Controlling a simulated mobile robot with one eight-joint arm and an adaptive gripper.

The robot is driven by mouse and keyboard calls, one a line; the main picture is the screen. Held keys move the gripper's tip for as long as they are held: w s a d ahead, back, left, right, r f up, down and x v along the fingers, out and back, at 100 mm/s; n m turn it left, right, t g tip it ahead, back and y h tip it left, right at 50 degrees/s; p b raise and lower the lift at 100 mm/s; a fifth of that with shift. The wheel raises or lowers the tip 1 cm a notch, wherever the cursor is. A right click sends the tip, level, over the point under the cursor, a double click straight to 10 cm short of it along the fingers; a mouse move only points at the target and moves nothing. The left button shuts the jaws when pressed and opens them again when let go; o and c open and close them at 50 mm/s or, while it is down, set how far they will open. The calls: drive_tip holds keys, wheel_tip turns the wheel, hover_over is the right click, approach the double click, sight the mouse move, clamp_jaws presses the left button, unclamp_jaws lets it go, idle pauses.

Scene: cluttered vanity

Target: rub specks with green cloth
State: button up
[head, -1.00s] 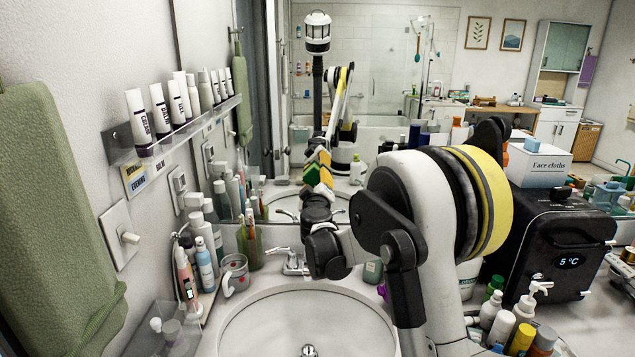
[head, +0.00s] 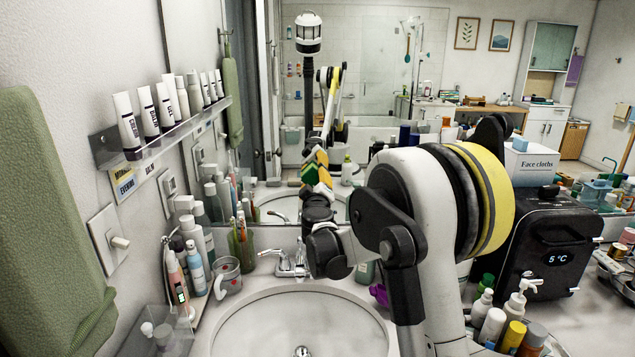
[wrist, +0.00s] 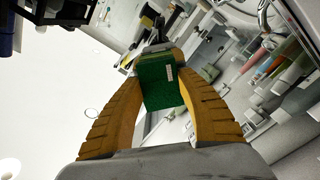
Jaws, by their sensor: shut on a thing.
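My gripper (wrist: 160,72) is shut on a green cloth (wrist: 160,84), which shows as a compact green block with a small pale tag between the two orange fingers. In the head view my gripper (head: 316,165) is raised above the back of the sink, in front of the mirror (head: 385,130). The cloth (head: 309,174) is a small green patch there, partly covered by the fingers. I cannot make out any specks clearly, nor whether the cloth touches a surface.
The sink (head: 245,325) and faucet (head: 290,262) lie below my arm. A tube shelf (head: 172,135) and green towel (head: 45,190) are on the left wall. A mug (head: 227,276) and bottles crowd the sink's left. A black cooler (head: 548,245) and more bottles stand right.

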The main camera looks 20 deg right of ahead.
drive_tip(key=shift+w+a, duration=0.25)
drive_tip(key=shift+a, duration=0.35)
drive_tip(key=shift+w+a, duration=0.25)
drive_tip(key=shift+a, duration=0.3)
drive_tip(key=shift+s+d, duration=0.35)
drive_tip(key=shift+d, duration=0.45)
drive_tip(key=shift+s+d, duration=0.3)
drive_tip(key=shift+d, duration=0.45)
drive_tip(key=shift+w+a, duration=0.35)
drive_tip(key=shift+a, duration=0.45)
drive_tip(key=shift+w+a, duration=0.3)
drive_tip(key=shift+a, duration=0.5)
drive_tip(key=shift+s+d+b, duration=0.15)
drive_tip(key=shift+s+d, duration=0.2)
drive_tip(key=shift+d, duration=0.5)
drive_tip(key=shift+s+d+b, duration=0.15)
drive_tip(key=shift+s+d, duration=0.2)
drive_tip(key=shift+d, duration=0.45)
drive_tip(key=shift+a, duration=0.1)
drive_tip(key=shift+v, duration=2.45)
